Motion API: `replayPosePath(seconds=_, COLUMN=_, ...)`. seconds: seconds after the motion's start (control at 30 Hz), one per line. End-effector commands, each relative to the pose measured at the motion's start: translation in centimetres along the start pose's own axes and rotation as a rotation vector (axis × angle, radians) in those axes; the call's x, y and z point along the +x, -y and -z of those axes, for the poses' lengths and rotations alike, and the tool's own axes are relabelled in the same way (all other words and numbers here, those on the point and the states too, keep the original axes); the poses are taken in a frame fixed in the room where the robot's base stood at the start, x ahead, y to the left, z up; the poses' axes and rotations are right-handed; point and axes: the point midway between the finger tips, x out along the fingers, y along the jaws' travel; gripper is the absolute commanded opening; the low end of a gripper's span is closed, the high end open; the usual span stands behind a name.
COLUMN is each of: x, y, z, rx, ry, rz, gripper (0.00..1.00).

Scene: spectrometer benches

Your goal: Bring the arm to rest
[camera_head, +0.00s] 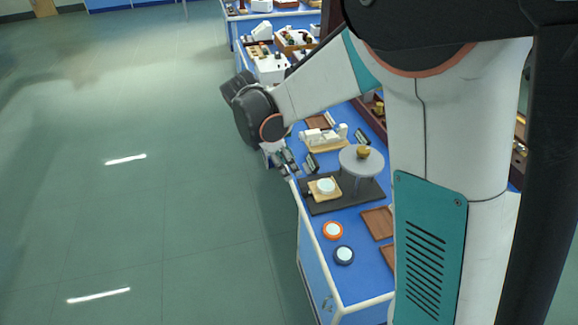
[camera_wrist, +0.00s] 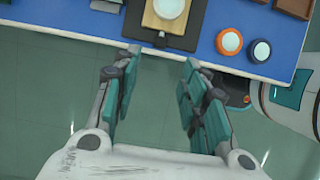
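My gripper (camera_wrist: 157,95) shows large in the wrist view. Its two teal-padded fingers stand well apart with only the green floor between them, so it is open and empty. In the head view my gripper (camera_head: 287,165) hangs at the end of my bent arm, beside the left edge of the blue bench (camera_head: 318,243). The wrist view also shows the bench (camera_wrist: 205,50) edge just beyond the fingertips. My arm is stretched out to the left of my column, and part of the bench behind it is hidden.
An orange-rimmed disc (camera_head: 333,231) and a dark-rimmed disc (camera_head: 344,255) lie near the bench's front. Open floor (camera_head: 130,200) fills the left.

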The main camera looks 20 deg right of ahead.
Motion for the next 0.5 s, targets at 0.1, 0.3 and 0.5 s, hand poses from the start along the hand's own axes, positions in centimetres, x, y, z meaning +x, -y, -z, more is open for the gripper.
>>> replayPosePath(seconds=0.1, x=0.02, y=0.01, z=0.0, rx=0.0, ry=0.0, rz=0.0, gripper=0.4)
replayPosePath(seconds=0.3, x=0.03, y=0.01, z=-0.01, rx=0.0, ry=0.0, rz=0.0, gripper=0.4)
replayPosePath(seconds=0.5, x=-0.89, y=0.83, z=-0.85, rx=0.063, ry=-0.022, rz=-0.02, gripper=0.4)
